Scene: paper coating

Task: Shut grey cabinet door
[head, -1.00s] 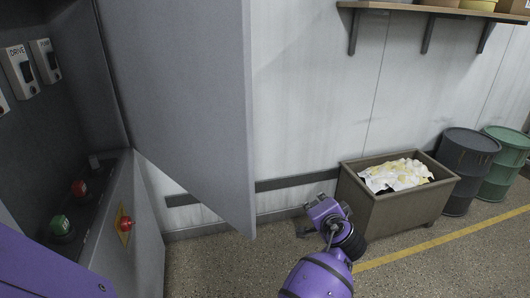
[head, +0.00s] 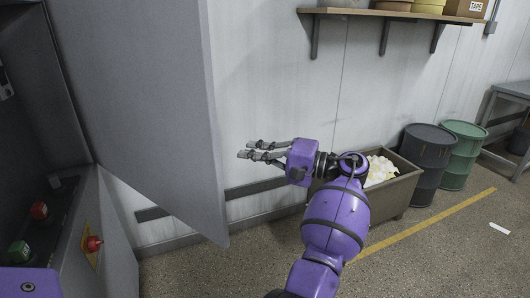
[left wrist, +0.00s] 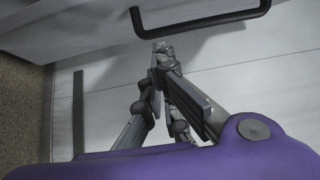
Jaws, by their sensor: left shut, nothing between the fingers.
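The grey cabinet door (head: 150,110) stands open in the head view, a tall flat panel swung out from the cabinet (head: 25,120) at the left. My left gripper (head: 247,150) is just right of the door's free edge, at about mid-height, with its fingers pointing left. It is shut and empty. In the left wrist view the shut fingertips (left wrist: 160,50) lie below a black bar handle (left wrist: 205,22) on a grey surface that looks like the door's outer face. I cannot tell whether they touch it. My right gripper is not in view.
A red button (head: 92,244) on a yellow plate and more red and green buttons sit on the cabinet's console. A bin of crumpled paper (head: 395,195) stands behind my left arm, with drums (head: 428,160) beside it. A shelf (head: 400,14) hangs on the wall above.

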